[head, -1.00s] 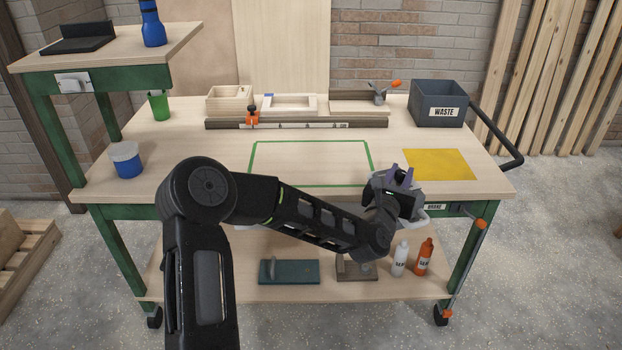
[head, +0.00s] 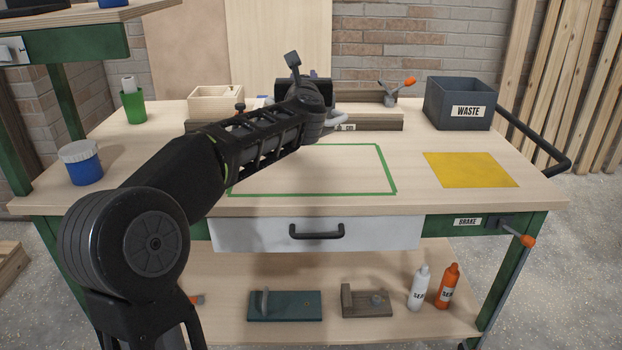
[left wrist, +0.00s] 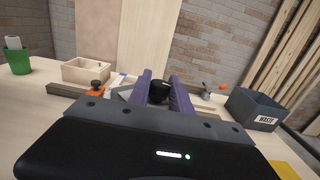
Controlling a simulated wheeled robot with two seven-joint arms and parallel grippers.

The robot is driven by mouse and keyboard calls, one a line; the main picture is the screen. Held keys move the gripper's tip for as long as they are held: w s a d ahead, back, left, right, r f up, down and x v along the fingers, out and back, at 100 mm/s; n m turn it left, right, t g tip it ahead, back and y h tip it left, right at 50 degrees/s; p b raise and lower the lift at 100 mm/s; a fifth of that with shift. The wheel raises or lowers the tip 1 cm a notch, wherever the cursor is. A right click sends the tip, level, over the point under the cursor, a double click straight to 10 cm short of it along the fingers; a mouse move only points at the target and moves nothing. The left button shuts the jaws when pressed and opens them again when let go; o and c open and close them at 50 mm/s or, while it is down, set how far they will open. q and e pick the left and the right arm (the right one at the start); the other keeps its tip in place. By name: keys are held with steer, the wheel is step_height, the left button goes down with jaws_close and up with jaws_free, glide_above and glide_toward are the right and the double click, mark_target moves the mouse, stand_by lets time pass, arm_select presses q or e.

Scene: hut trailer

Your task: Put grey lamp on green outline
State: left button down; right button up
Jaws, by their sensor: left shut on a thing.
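The green outline (head: 386,168) is a rectangle on the bench top in the head view; my left arm covers its left and far parts. My left gripper (head: 313,75) is beyond the outline, near the back of the bench, seen from behind. A small dark grey head on a stalk, apparently the grey lamp (head: 292,61), sticks up beside it. In the left wrist view a dark rounded part of the lamp (left wrist: 160,90) sits between the purple fingers (left wrist: 160,92), which are shut on it. The lamp's lower part is hidden. My right gripper is out of view.
Along the back stand a wooden box (head: 216,102), a clamp with an orange handle (head: 398,90) and a grey waste bin (head: 460,102). A yellow sheet (head: 470,169) lies at the right. A blue pot (head: 82,165) and green cup (head: 132,106) stand at the left.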

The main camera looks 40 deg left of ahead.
arm_select(q)
steer(key=shift+a+f, duration=0.1)
steer(key=shift+a, duration=0.35)
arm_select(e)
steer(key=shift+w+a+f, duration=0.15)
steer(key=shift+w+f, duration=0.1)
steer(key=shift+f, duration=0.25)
